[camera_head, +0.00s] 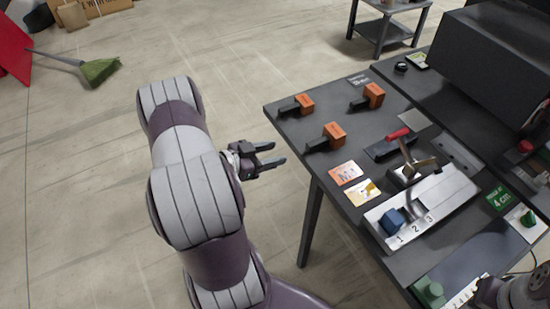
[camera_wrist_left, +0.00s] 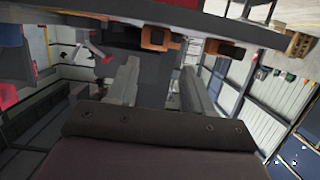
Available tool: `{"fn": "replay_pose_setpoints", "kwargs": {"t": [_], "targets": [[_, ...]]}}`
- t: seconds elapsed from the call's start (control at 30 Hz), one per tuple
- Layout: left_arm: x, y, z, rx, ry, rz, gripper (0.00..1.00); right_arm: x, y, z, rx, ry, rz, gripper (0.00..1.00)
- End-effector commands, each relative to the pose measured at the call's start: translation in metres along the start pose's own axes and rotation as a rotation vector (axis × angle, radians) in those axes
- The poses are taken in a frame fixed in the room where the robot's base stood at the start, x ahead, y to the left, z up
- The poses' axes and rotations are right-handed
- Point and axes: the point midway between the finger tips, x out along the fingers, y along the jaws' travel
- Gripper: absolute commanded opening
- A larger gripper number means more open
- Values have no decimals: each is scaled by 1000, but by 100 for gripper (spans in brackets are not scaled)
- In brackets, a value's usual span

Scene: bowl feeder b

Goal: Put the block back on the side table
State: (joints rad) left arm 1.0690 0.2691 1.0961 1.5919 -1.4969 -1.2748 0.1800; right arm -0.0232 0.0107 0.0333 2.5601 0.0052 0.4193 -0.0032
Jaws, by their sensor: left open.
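A blue block (camera_head: 391,222) sits at the near left end of a pale metal fixture numbered 1, 2, 3 (camera_head: 452,193) on the dark table (camera_head: 290,112). My left gripper (camera_head: 279,155) is open and empty, left of the dark table's edge and well apart from the blocks. Its two fingers (camera_wrist_left: 160,88) show apart in the left wrist view, with nothing between them. My right gripper does not show. Which table is the side table is unclear.
Several orange-and-black clamps (camera_head: 333,136) and two picture cards (camera_head: 345,173) lie on the dark table. A large dark box (camera_head: 490,60) stands behind. A small table (camera_head: 385,38) is at the top. Floor at left is open, with a green broom (camera_head: 100,70).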

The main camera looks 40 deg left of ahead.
Motion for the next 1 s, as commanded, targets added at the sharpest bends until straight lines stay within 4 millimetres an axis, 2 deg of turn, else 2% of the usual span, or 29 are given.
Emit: {"fn": "replay_pose_setpoints", "kwargs": {"t": [0.07,0.13,0.17,0.2,0.27,0.4,0.5,0.53,0.63,1.0], "targets": [[19,-11,-10,37,-108,-52,51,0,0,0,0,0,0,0],[45,-18,-27,69,-286,-152,51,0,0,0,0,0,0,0],[54,-15,-35,72,-375,-199,51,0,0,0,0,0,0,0],[59,-3,-45,57,-495,-258,51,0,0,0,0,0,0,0],[54,31,-56,2,-667,-318,51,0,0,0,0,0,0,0],[8,141,-61,-180,-995,-302,51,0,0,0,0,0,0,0],[-18,188,-60,-259,-1114,-254,51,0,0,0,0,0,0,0],[-23,196,-59,-273,-1135,-244,51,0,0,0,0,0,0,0],[-30,206,-58,-294,-1166,-230,51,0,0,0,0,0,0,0],[-29,205,-58,-296,-1165,-233,51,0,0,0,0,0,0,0]]}}
